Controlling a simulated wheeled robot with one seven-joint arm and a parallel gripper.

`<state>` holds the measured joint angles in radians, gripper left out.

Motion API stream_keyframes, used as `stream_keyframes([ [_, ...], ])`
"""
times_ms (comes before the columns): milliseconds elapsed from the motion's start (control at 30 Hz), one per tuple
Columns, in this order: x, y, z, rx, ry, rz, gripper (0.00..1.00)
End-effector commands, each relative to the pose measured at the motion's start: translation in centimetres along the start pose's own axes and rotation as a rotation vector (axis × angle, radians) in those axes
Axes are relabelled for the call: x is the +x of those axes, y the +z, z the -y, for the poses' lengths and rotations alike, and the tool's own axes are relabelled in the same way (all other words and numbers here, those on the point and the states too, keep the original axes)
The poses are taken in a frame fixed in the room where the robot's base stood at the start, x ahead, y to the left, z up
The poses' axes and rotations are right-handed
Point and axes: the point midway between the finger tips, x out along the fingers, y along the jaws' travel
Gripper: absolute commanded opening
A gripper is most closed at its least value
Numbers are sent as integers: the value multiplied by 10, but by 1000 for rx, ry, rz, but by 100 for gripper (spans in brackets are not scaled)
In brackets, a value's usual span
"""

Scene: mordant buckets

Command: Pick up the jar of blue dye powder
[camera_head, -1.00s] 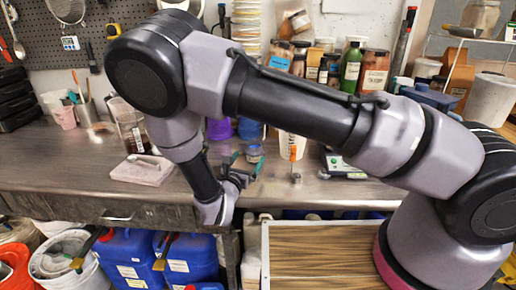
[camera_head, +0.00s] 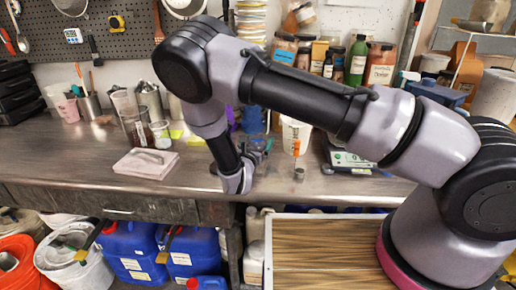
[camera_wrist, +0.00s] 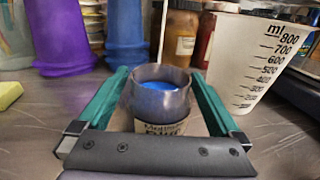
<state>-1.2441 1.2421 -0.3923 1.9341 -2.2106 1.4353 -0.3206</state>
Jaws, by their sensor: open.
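The jar of blue dye powder (camera_wrist: 160,103) stands upright on the bench in the wrist view. It is a small clear jar with blue inside and a printed label. My gripper (camera_wrist: 158,75) is open, with one teal finger on each side of the jar. A small gap seems to show on each side; contact cannot be made out. The lower label is partly covered by the dark gripper body. In the head view my gripper (camera_head: 254,152) is low over the bench and mostly hides the jar.
A white measuring beaker (camera_wrist: 252,62) stands close on the right. A purple container (camera_wrist: 62,40) and a blue one (camera_wrist: 127,35) stand just behind. Bottles line the back wall. A pink slab (camera_head: 146,163) lies on the bench to the left, with free room between.

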Motion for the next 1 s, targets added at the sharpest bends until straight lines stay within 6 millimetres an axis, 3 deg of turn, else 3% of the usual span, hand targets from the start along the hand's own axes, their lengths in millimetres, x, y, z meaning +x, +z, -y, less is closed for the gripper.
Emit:
stream_keyframes([
  [167, 0, 0, 0, 0, 1, 0, 100],
  [267, 0, 0, 0, 0, 1, 0, 69],
  [400, 0, 0, 0, 0, 1, 0, 17],
  [633, 0, 1, 0, 0, 1, 0, 16],
  [667, 0, 3, -1, 1, 1, 0, 4],
  [733, 0, 10, -1, 1, 1, 0, 0],
  [1000, -1, 63, -1, 5, 1, 1, 0],
])
